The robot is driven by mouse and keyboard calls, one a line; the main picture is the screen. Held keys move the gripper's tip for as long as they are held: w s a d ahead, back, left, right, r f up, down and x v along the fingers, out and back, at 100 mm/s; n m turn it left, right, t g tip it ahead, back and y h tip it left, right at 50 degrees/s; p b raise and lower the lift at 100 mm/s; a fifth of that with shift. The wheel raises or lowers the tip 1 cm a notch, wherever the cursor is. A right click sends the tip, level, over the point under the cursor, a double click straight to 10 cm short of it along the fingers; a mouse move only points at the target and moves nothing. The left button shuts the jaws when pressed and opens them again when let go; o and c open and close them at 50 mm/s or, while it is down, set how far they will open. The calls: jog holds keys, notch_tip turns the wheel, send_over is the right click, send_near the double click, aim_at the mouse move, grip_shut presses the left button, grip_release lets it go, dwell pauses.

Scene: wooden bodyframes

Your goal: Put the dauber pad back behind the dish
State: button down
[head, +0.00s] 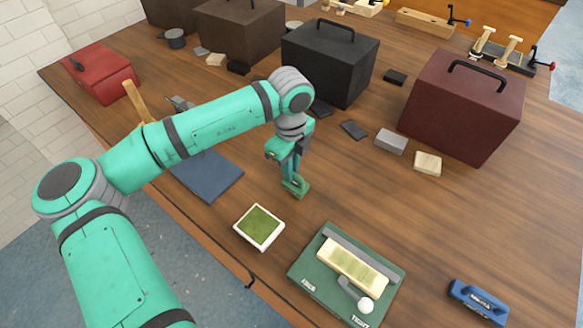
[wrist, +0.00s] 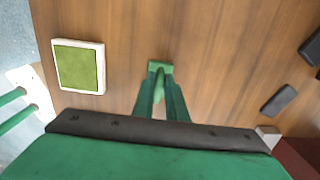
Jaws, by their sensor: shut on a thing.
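The dauber pad (head: 296,187) is a small green block with an upright grip, just below my gripper (head: 291,168) in the head view. My gripper is shut on its grip, and the base shows beyond the fingertips. The dauber pad (wrist: 160,67) and my gripper (wrist: 159,92) also show in the wrist view. The dish (head: 248,240) is a white square tray with a green filling, on the table nearer the front edge. It shows at the left of the wrist view (wrist: 101,68). The dauber is apart from the dish, behind and right of it. I cannot tell whether its base touches the table.
A dark blue mat (head: 213,177) is left. Black (head: 330,65) and maroon (head: 465,107) boxes stand behind. Bare wood surrounds the dauber.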

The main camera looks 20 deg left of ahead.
jog(key=shift+d+f, duration=0.1)
jog(key=c, duration=1.8)
grip_release()
jog(key=shift+o, duration=0.2)
notch_tip(320, 180, up, 12)
